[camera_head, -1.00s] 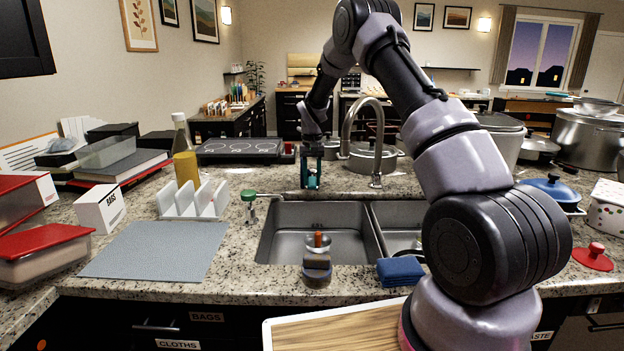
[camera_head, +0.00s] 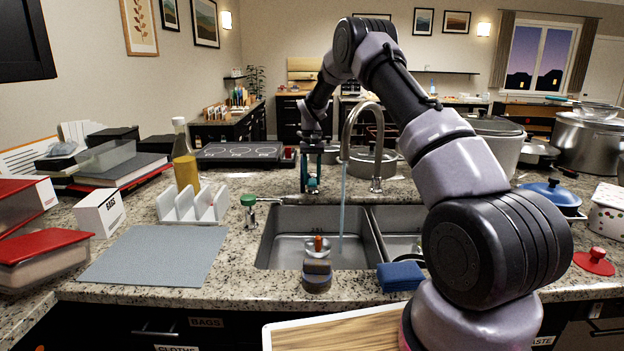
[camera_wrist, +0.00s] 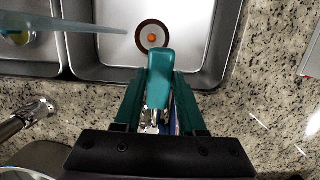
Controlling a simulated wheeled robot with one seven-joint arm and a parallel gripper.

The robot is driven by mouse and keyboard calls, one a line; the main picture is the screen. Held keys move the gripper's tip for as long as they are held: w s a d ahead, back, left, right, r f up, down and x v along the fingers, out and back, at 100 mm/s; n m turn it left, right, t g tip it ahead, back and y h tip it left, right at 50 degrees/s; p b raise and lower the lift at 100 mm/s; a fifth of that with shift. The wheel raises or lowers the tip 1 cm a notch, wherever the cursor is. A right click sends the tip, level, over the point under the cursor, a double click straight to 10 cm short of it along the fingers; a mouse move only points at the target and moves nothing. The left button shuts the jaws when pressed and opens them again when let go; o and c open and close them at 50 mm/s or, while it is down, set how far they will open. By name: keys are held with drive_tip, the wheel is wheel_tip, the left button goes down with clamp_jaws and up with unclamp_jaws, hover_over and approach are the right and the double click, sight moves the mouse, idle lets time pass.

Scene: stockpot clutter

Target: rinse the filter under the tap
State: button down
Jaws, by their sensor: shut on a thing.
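My gripper (camera_head: 312,168) is behind the sink, left of the tap. Its green fingers are shut on what looks like the tap's lever (camera_wrist: 160,82), a teal paddle with a silver base, partly hidden between them. The tap (camera_head: 348,135) arches over the sink, and a stream of water (camera_head: 342,212) falls from it into the left basin (camera_head: 290,222). A round piece with an orange knob, perhaps the filter (camera_wrist: 151,37), sits in that basin. It also shows in the head view (camera_head: 318,245). The stream comes down beside it; I cannot tell whether water touches it.
A dark sponge-like block (camera_head: 317,276) stands at the sink's front edge, and a blue cloth (camera_head: 399,276) lies to its right. A green-topped dispenser (camera_head: 249,205) and a white rack (camera_head: 192,205) stand left of the sink. The grey mat (camera_head: 155,256) is bare.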

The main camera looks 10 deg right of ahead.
drive_tip(key=shift+c, duration=2.4)
unclamp_jaws()
wheel_tip(320, 180, up, 11)
drive_tip(key=w, duration=0.2)
drive_tip(key=shift+d+f, duration=0.15)
drive_tip(key=shift+d, duration=0.05)
